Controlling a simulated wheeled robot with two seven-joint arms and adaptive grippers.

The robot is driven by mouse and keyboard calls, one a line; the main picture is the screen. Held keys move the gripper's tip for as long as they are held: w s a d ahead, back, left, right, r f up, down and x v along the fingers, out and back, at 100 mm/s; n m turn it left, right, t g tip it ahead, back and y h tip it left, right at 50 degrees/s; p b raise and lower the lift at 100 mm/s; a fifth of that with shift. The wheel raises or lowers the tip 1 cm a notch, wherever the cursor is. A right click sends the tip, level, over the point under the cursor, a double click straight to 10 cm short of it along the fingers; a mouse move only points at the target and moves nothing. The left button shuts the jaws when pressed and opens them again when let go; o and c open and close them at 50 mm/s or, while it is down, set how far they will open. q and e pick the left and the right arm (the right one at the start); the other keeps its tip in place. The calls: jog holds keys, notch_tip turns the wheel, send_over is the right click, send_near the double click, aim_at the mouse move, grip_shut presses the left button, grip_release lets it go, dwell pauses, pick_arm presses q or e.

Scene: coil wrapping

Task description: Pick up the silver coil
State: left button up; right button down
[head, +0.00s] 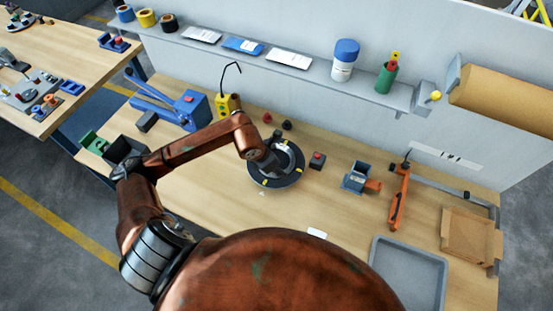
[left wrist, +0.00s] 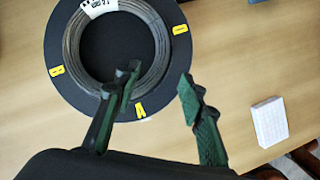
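The silver coil (head: 297,158) is a ring of grey wire lying on a round black disc (head: 289,183) with yellow marks, on the wooden bench. In the left wrist view the coil (left wrist: 74,40) has a white printed label at its top and a dark centre. My left gripper (head: 272,167) is over the coil's left side in the head view, partly hiding it. In the left wrist view the left gripper (left wrist: 160,78) is open. My right gripper is not in view.
A white block (left wrist: 269,122) lies right of the disc. A red-buttoned box (head: 317,161), a small grey-orange device (head: 358,178) and an orange tool (head: 399,198) stand to the right. A grey tray (head: 376,260) is at the front right. A blue machine (head: 185,108) stands left.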

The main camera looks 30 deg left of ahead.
pick_arm(q)
jog(key=x, duration=0.2)
jog(key=p+x, duration=0.1)
jog(key=x, duration=0.2)
jog(key=shift+w+r, duration=0.1)
jog(key=shift+w, duration=0.15)
jog(key=shift+c, duration=0.4)
grip_shut()
jog(key=shift+d+r, duration=0.1)
